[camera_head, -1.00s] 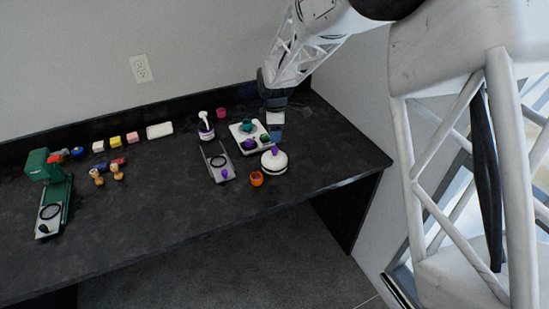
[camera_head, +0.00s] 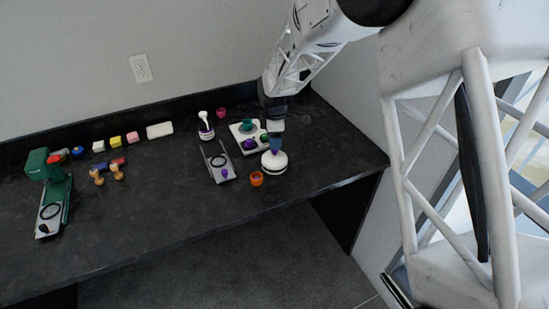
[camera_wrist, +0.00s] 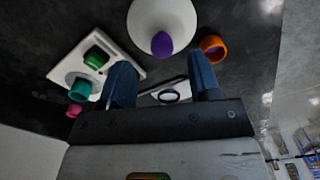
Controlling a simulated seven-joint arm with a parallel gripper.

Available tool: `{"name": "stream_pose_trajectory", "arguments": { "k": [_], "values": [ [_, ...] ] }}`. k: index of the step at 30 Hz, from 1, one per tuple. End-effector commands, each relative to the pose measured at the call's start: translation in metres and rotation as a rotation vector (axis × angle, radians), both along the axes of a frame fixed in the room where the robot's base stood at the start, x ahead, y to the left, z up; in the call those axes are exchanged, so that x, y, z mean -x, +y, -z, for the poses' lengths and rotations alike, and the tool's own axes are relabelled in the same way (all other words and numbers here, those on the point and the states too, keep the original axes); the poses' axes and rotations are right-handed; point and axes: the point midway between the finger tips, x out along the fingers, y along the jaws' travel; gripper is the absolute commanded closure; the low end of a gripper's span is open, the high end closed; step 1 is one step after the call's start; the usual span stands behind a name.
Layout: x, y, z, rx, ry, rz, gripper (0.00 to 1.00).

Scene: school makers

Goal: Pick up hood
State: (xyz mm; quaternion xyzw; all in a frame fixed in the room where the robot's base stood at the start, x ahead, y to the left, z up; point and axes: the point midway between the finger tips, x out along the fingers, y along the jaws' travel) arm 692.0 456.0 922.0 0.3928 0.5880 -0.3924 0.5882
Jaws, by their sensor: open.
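The hood appears to be the white dome (camera_head: 273,163) with a dark band, standing on the dark table toward its right end. In the wrist view the white dome (camera_wrist: 146,24) shows a purple knob (camera_wrist: 162,43) on its top. The knob lies beyond the fingertips, roughly in line with the gap.
A white tray (camera_head: 240,130) with green, teal and purple pieces stands close behind the dome. An orange cup (camera_head: 256,179) is at its front left. A grey plate (camera_head: 211,166) with a black ring lies left. The table's front edge is near.

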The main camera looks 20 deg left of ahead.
Motion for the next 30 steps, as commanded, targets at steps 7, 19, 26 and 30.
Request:
{"name": "stream_pose_trajectory", "arguments": {
  "k": [7,19,26,30],
  "values": [
    [0.003,0.000,0.025,0.002,0.002,0.000,0.43],
    [0.003,0.001,0.050,0.000,0.001,0.000,0.43],
    [0.003,0.001,0.050,0.000,0.001,0.000,0.43],
    [0.003,0.001,0.050,0.000,0.001,0.000,0.43]
  ]
}}
